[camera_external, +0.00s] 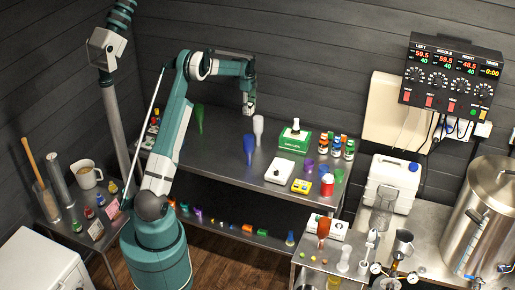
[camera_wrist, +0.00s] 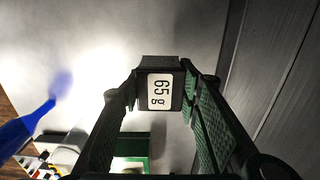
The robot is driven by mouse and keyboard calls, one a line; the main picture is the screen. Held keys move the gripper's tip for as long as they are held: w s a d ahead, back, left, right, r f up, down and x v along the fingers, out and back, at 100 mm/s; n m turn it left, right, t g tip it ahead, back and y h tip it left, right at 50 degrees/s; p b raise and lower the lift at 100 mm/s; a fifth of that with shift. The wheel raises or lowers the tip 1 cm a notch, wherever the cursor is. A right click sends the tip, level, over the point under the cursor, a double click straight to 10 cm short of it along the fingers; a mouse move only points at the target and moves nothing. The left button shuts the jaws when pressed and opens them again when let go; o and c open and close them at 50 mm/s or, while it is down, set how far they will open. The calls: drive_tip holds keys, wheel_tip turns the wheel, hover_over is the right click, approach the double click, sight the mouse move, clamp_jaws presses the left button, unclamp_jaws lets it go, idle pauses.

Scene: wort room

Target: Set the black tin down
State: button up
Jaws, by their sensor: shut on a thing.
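The black tin (camera_wrist: 146,63) shows in the wrist view with a white label reading "65 g". My gripper (camera_wrist: 160,95) is shut on it, with a dark green finger on each side. In the external view my gripper (camera_external: 249,106) points down over the back part of the steel table (camera_external: 215,158), behind the blue and white upright pieces. I cannot make out the tin there, nor tell whether its underside touches the table.
A blue funnel-like piece (camera_external: 248,148) and a white one (camera_external: 258,130) stand just in front of my gripper. A green piece (camera_external: 199,118) stands to the left. A green box (camera_external: 293,140), a white scale (camera_external: 279,171) and several small bottles (camera_external: 337,149) occupy the right side.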

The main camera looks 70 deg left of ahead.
drive_tip(key=shift+f, duration=3)
drive_tip(key=shift+f, duration=0.1)
drive_tip(key=shift+f, duration=1.8)
drive_tip(key=shift+f, duration=0.1)
drive_tip(key=o, duration=0.9)
wheel_tip(320, 180, up, 12)
drive_tip(key=shift+r, duration=0.15)
